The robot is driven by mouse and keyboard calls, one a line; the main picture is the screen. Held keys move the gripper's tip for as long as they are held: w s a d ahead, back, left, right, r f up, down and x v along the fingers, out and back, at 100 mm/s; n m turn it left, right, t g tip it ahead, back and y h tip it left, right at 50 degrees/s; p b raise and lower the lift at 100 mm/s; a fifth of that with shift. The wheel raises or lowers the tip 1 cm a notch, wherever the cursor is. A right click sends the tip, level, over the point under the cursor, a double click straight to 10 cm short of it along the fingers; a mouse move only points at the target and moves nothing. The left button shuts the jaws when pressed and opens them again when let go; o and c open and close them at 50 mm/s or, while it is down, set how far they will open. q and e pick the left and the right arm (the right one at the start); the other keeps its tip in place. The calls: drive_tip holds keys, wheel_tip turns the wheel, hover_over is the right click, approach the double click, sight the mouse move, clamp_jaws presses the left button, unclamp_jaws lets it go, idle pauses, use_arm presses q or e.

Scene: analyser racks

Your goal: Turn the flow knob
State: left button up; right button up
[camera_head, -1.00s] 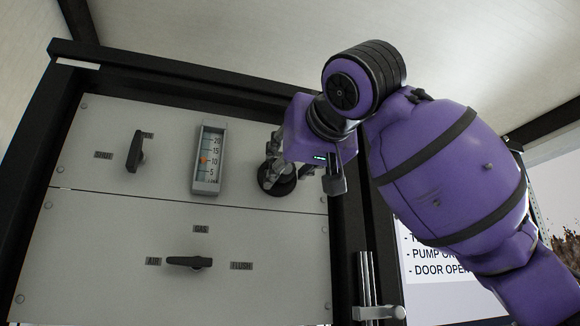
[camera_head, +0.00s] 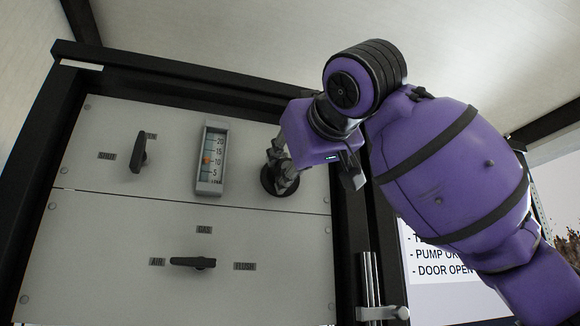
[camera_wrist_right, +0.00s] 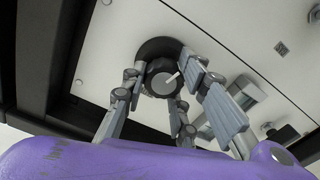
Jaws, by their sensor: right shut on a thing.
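The flow knob (camera_head: 279,180) is a black round knob at the right of the grey panel's upper part. In the right wrist view the knob (camera_wrist_right: 160,80) has a white pointer line and a dark round base plate. My right gripper (camera_head: 281,164) has its fingers around the knob and is shut on it. The fingers (camera_wrist_right: 163,86) hide part of its rim. The flow gauge (camera_head: 211,160), left of the knob, has a scale marked 5 to 20, with its orange float near 10. My left gripper is not in view.
A black lever (camera_head: 138,153) by a SHUT label is at upper left of the panel. A black selector (camera_head: 192,263) among AIR, GAS and FLUSH labels is below. A dark frame (camera_head: 350,235) borders the panel, with a metal handle (camera_head: 371,290) at lower right.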

drive_tip(key=shift+d+r, duration=0.15)
drive_tip(key=shift+d, duration=0.05)
drive_tip(key=o, duration=0.9)
drive_tip(key=shift+o, duration=0.5)
drive_tip(key=shift+d, duration=0.15)
drive_tip(key=v, duration=1.2)
